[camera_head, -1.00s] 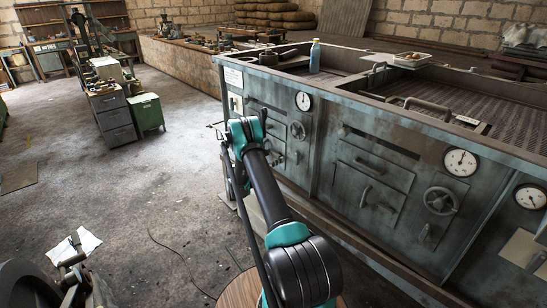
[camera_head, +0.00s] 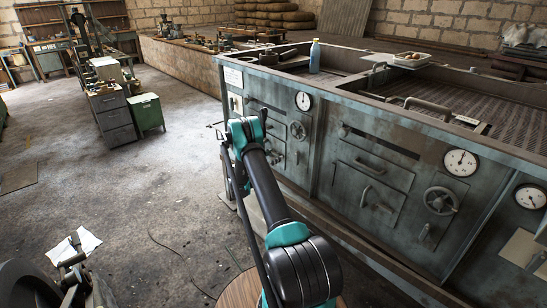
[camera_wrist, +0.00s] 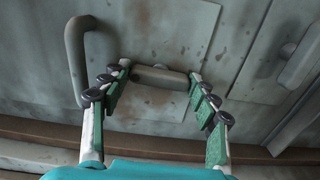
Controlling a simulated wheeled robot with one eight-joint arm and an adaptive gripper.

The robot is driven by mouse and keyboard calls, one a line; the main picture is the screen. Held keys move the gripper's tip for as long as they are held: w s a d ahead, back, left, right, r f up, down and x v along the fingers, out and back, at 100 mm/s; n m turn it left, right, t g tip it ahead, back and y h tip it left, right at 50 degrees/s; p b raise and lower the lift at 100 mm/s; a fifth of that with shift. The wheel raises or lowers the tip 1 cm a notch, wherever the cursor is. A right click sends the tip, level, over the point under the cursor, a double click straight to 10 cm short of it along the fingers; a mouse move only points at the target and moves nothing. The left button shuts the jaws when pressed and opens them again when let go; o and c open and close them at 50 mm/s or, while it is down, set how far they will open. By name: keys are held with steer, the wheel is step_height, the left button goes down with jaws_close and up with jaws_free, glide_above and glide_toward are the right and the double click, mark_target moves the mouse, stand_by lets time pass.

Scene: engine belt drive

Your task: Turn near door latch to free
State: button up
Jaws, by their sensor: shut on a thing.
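The latch (camera_wrist: 160,77) is a short grey bar on the near door (camera_wrist: 160,35), seen in the wrist view. It lies roughly level across the picture. My gripper (camera_wrist: 159,78) has a finger at each end of the bar and is shut on it. The curved door handle (camera_wrist: 75,55) is to the left of the latch, apart from my fingers. In the head view my arm covers part of the near panel, and the latch and fingertips cannot be made out there.
A grey lever (camera_wrist: 300,55) sticks out to the right of my fingers, and a ledge (camera_wrist: 40,130) runs below. In the head view the metal bench (camera_head: 330,170) carries gauges, a handwheel (camera_head: 441,200) and a blue bottle (camera_head: 315,57) on top. The floor (camera_head: 110,200) at left is mostly open.

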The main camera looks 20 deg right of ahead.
steer(key=m, duration=0.4)
steer(key=shift+m, duration=0.3)
steer(key=m, duration=0.4)
steer(key=shift+m, duration=0.3)
steer(key=m, duration=0.4)
steer(key=shift+m, duration=2)
steer(key=o, duration=1.2)
steer(key=shift+c, duration=0.2)
